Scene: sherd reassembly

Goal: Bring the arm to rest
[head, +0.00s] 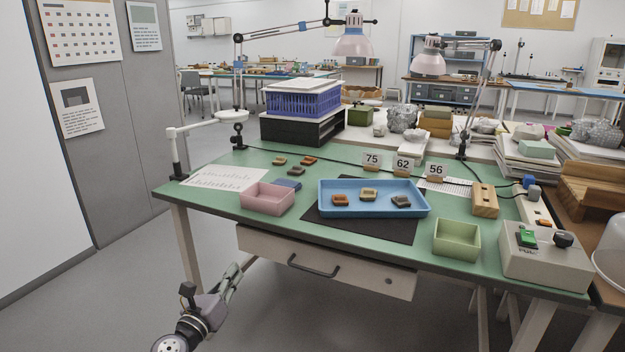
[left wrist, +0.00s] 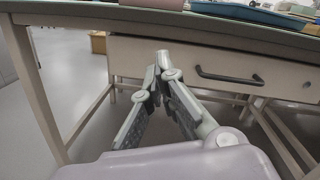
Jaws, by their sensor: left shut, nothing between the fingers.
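My left gripper (head: 236,270) hangs in front of the green table, below its top and left of the drawer. It is shut and empty. In the left wrist view the fingers of my left gripper (left wrist: 160,70) come together at the tips, in front of the drawer (left wrist: 215,68) and the table legs. My right gripper is in neither view.
The green table (head: 300,222) holds a blue tray (head: 325,209) with several small sherds, a pink bin (head: 267,198), a green bin (head: 457,240) and a grey switch box (head: 546,265). The drawer front (head: 270,245) is shut. The floor (head: 110,300) left of the gripper is clear.

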